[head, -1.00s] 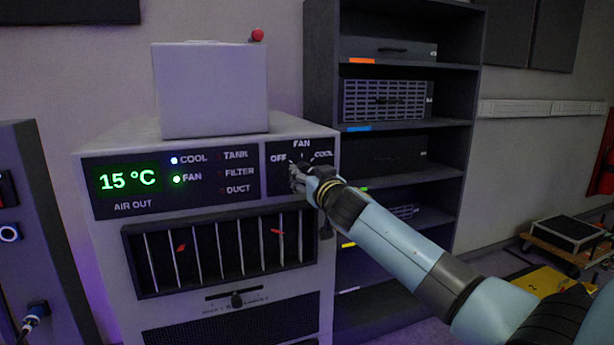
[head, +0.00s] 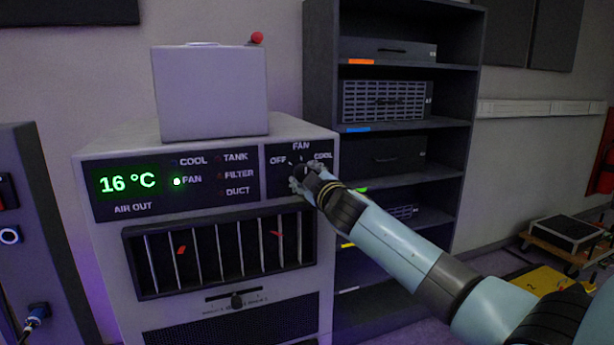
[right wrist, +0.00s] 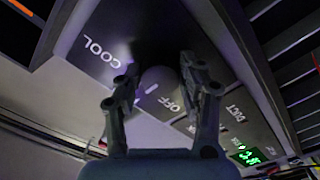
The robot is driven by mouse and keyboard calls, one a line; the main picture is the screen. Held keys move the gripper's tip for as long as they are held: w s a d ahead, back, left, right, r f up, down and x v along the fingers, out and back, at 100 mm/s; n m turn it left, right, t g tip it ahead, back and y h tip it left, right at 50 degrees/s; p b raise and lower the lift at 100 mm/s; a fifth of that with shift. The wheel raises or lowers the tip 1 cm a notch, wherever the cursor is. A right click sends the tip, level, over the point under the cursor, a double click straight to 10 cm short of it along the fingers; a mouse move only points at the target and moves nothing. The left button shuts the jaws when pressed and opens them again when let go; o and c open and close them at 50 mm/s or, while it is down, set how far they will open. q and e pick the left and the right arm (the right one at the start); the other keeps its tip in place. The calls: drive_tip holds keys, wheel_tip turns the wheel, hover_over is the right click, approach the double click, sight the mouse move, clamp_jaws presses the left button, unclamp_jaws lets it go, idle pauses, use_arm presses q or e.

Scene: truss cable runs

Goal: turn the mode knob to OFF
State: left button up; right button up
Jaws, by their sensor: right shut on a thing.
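The mode knob (right wrist: 160,80) is a round dark knob on the black panel (head: 327,178) of the grey air unit. The right wrist view shows it between the two fingers of my right gripper (right wrist: 158,88), which is shut on it. A short pale line on the knob lies on the side between the COOL (right wrist: 100,48) and OFF (right wrist: 169,103) labels. In the head view my right gripper (head: 298,179) covers most of the knob, below the FAN label (head: 301,146). The display (head: 128,184) reads 16 °C, with the FAN light (head: 177,182) lit green. My left gripper is out of view.
A vent with vertical slats (head: 220,249) and a slider (head: 237,300) sit below the panel. A grey box (head: 210,95) stands on the unit. A dark shelf rack (head: 395,160) stands close behind my right arm, and a low cart (head: 568,238) is at the right.

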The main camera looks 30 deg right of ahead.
drive_tip(key=shift+n+p, duration=1)
drive_tip(key=shift+n, duration=4.1)
drive_tip(key=o, duration=1.2)
drive_tip(key=shift+c, duration=0.2)
drive_tip(key=v, duration=1.2)
drive_tip(key=shift+a+r, duration=0.1)
